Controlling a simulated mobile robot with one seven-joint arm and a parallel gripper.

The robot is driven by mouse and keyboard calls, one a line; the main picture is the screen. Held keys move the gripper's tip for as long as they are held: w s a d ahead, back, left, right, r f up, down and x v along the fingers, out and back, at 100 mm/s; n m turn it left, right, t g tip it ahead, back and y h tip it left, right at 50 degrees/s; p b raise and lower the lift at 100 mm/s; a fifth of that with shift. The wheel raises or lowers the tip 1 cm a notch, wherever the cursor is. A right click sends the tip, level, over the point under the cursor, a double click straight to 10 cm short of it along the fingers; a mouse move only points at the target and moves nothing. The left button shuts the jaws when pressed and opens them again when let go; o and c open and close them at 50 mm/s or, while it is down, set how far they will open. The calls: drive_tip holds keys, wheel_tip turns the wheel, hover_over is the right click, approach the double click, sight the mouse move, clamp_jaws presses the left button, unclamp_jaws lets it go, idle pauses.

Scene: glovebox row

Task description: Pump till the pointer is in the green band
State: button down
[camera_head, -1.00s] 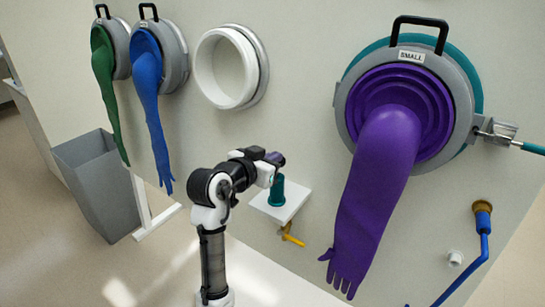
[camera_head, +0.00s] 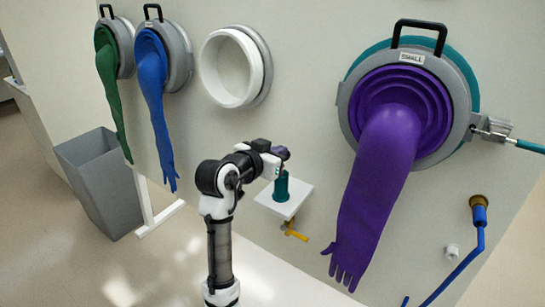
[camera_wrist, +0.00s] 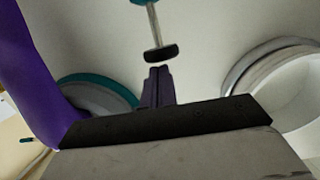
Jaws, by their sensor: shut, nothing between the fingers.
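The pump is a teal cylinder (camera_head: 281,187) standing on a small white wall shelf (camera_head: 303,193). In the wrist view its metal rod (camera_wrist: 155,25) ends in a black knob (camera_wrist: 161,53), with a bit of teal at the top edge. My gripper (camera_head: 283,153) is above the pump in the head view. In the wrist view my gripper's purple fingers (camera_wrist: 159,72) are together and empty, their tips close to the knob. I cannot tell whether they touch it. No gauge, pointer or green band can be made out in either view.
A large purple glove (camera_head: 375,190) hangs from its port at right. A blue glove (camera_head: 155,110), a green glove (camera_head: 110,90) and an empty white port ring (camera_head: 232,68) are at left. A yellow handle (camera_head: 295,234) sits below the shelf. A grey bin (camera_head: 100,180) stands at left.

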drive_tip(key=b+v, duration=0.2)
drive_tip(key=v, duration=0.7)
drive_tip(key=shift+a, duration=0.2)
drive_tip(key=shift+s+f, duration=0.1)
drive_tip(key=shift+s, duration=0.05)
idle(0.6)
wheel_tip(320, 180, up, 4)
drive_tip(key=shift+r+b, duration=0.2)
drive_tip(key=shift+b, duration=0.45)
drive_tip(key=w+d+f+p, duration=0.3)
drive_tip(key=w+f, duration=0.3)
drive_tip(key=w, duration=0.2)
drive_tip(key=shift+w+d+f+p, duration=0.2)
drive_tip(key=shift+d+p, duration=0.2)
drive_tip(key=shift+d, duration=0.45)
